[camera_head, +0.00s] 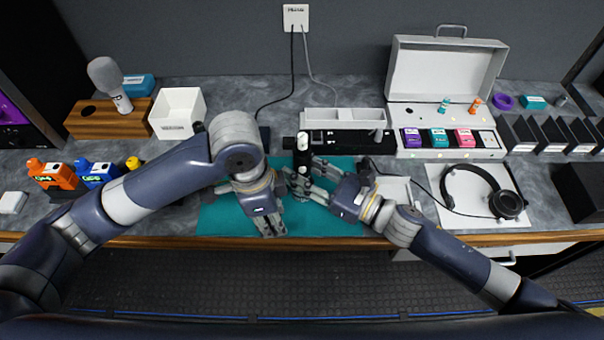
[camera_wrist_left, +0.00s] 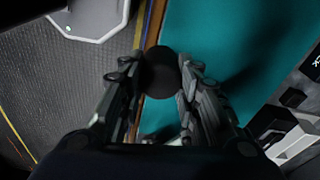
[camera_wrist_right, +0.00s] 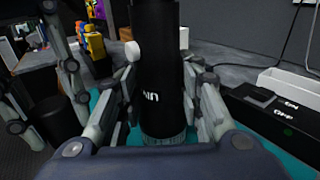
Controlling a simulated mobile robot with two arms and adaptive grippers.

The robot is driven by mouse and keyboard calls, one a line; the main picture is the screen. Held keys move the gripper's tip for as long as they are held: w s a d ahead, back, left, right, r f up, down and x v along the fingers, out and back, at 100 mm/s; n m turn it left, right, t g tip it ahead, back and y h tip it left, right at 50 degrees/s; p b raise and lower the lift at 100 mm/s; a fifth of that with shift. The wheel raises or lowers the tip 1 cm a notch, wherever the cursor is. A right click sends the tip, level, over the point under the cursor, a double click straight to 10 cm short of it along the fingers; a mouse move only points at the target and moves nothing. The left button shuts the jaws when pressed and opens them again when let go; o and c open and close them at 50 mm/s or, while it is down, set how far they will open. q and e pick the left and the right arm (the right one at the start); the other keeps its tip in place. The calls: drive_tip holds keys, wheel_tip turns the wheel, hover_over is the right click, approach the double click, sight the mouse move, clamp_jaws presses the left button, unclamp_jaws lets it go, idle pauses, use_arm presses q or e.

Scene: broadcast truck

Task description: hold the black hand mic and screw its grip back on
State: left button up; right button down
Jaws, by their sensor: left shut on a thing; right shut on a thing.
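The black hand mic (camera_head: 302,158) stands upright over the teal mat (camera_head: 335,220), a pale band near its top. My right gripper (camera_head: 301,185) is shut around its body; the right wrist view shows the black barrel (camera_wrist_right: 158,60) with white lettering between the fingers. My left gripper (camera_head: 270,228) points down near the mat's front edge, left of and apart from the mic. It is shut on a dark round piece, seem end-on in the left wrist view (camera_wrist_left: 160,72), which looks like the black grip (camera_wrist_right: 54,122). The left arm hides this piece in the head view.
A switch panel (camera_head: 340,144) with a white tray stands behind the mat. An open grey case (camera_head: 450,150) and headphones (camera_head: 486,190) lie to the right. A wooden block (camera_head: 100,122), a white box (camera_head: 178,112) and coloured packs are at left. The front edge is close.

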sight(306, 144)
use_arm(q)
drive_tip(key=shift+r, duration=0.15)
use_arm(e)
wheel_tip(306, 144, up, 10)
drive_tip(key=shift+f, duration=0.25)
idle(0.4)
